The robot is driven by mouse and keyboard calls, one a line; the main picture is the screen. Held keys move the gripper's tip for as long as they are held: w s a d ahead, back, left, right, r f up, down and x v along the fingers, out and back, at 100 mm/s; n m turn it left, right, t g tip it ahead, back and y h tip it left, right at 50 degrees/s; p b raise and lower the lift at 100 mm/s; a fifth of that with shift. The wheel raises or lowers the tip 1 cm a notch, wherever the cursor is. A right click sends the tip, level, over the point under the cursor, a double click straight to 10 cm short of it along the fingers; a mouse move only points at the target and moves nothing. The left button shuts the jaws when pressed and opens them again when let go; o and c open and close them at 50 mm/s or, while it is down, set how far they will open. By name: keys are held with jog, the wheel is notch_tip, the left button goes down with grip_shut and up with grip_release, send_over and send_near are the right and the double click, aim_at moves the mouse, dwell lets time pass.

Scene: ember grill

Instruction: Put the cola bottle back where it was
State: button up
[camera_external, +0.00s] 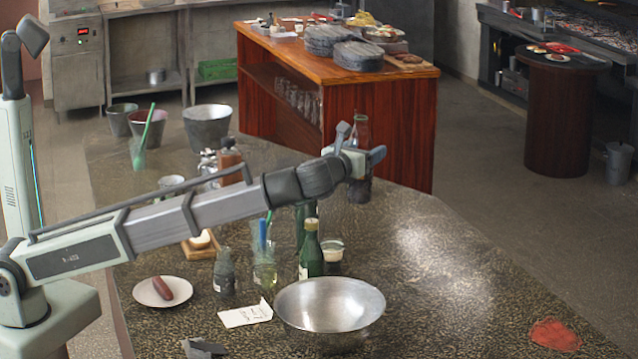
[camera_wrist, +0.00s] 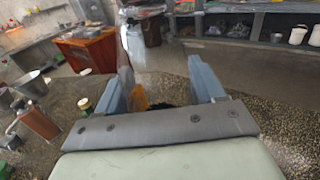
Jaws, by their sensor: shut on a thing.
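The cola bottle (camera_external: 361,131) is a clear glass bottle with dark contents low down, seen beyond the middle of the counter in the external view. It stands upright between the blue-grey fingers of my gripper (camera_external: 361,144), which is shut on it. The gripper hides part of its middle. In the wrist view, my gripper (camera_wrist: 160,80) has its fingers on either side, with the pale bottle neck (camera_wrist: 125,62) beside the left finger. I cannot tell whether the bottle's base touches the counter.
On the speckled counter (camera_external: 440,285) are a green bottle (camera_external: 311,252), a steel bowl (camera_external: 331,305), a small dark bottle (camera_external: 224,273) and a plate (camera_external: 145,292) with a sausage. A brown bottle (camera_external: 230,160) stands behind my arm. The counter's right side is mostly clear except for a red patch (camera_external: 554,334).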

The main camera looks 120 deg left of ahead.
jog(key=s+a+n+g, duration=0.1)
jog(key=s+a, duration=0.5)
jog(key=s, duration=0.6)
jog(key=s+a+g, duration=0.1)
jog(key=s+a, duration=0.5)
jog(key=s, duration=0.5)
jog(key=s+a+n+g, duration=0.1)
jog(key=s+a, duration=0.5)
jog(key=s, duration=0.6)
notch_tip(320, 180, down, 21)
jog(key=shift+w+f, duration=0.1)
jog(key=o, duration=1.3)
jog(key=d, duration=1.2)
